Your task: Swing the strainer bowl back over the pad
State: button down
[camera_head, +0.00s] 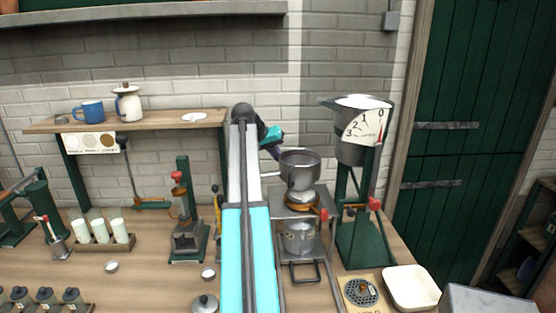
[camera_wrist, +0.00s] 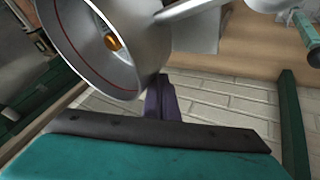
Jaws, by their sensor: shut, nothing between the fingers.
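The strainer bowl (camera_head: 299,172) is a grey metal bowl with a thin handle (camera_head: 272,176) reaching left. In the head view it sits above a round orange-brown piece on a metal stand (camera_head: 297,208); I cannot tell whether this piece is the pad. The wrist view shows the bowl (camera_wrist: 88,52) large and close, with a red line inside and an orange spot near its middle. My gripper (camera_head: 273,152) is behind and left of the bowl, its purple fingers shut and empty. In the wrist view the fingers (camera_wrist: 161,98) are close to the bowl's rim; contact is unclear.
A metal cup (camera_head: 299,238) stands under the bowl's stand. A green stand with a dial hopper (camera_head: 362,128) is close on the right. A shelf (camera_head: 150,122) with mugs is on the left. A white tray (camera_head: 411,287) lies at the front right.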

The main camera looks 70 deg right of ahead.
aim_at(288, 162)
jog(key=shift+s+a, duration=0.35)
jog(key=shift+s, duration=0.4)
jog(key=shift+s+a, duration=0.3)
jog(key=shift+s, duration=0.4)
jog(key=shift+w+d, duration=0.1)
jog(key=w+d+r+b, duration=0.2)
jog(key=w+r, duration=0.6)
jog(key=shift+w+d, duration=0.35)
dwell(0.6)
